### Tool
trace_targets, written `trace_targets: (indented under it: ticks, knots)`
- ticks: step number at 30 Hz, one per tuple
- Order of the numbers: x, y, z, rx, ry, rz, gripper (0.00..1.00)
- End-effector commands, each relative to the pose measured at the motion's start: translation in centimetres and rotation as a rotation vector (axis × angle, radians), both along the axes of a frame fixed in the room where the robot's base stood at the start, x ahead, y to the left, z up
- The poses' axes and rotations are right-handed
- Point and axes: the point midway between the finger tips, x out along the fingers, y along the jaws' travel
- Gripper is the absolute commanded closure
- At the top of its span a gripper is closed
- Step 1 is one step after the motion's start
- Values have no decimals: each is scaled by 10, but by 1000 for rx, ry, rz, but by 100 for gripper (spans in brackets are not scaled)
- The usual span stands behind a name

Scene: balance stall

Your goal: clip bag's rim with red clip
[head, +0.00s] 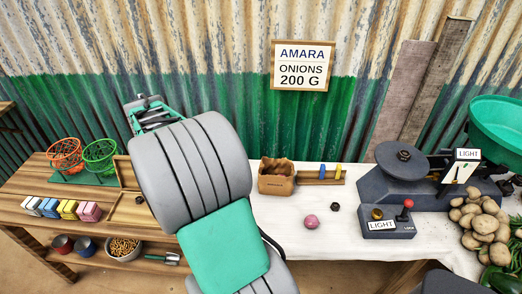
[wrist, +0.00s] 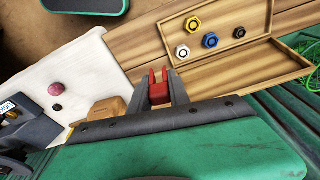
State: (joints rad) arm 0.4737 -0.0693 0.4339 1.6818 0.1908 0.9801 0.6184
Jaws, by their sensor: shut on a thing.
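My gripper (wrist: 159,84) is shut on the red clip (wrist: 158,94), which sits between the fingers with its two prongs pointing away from the palm. In the head view my own arm covers much of the middle, and the clip cannot be made out. The brown paper bag (head: 276,180) stands upright on the white cloth, its top open with a ragged rim. The bag also shows in the wrist view (wrist: 106,110), left of the gripper and apart from the clip, partly hidden by the hand.
Right of the bag is a wooden rack (head: 313,180) with yellow and blue clips. A pink onion (head: 311,221) and a dark nut (head: 335,207) lie in front. A balance scale (head: 402,185) stands to the right. A wooden tray (wrist: 238,80) holds several nuts.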

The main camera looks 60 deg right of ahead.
Motion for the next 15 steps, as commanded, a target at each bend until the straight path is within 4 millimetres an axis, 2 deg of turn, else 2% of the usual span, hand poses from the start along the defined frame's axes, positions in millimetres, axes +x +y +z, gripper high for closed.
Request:
trace_targets:
  ticks: [1, 6, 10, 12, 15]
  knots:
    - [-12, -34, 3, 2, 5, -154, 100]
    - [-68, -133, -5, 1, 3, -686, 100]
    - [-120, -191, -14, 1, 3, -1043, 100]
    - [-146, -213, -18, 1, 2, -1198, 100]
    - [-175, -235, -23, 1, 1, -1363, 100]
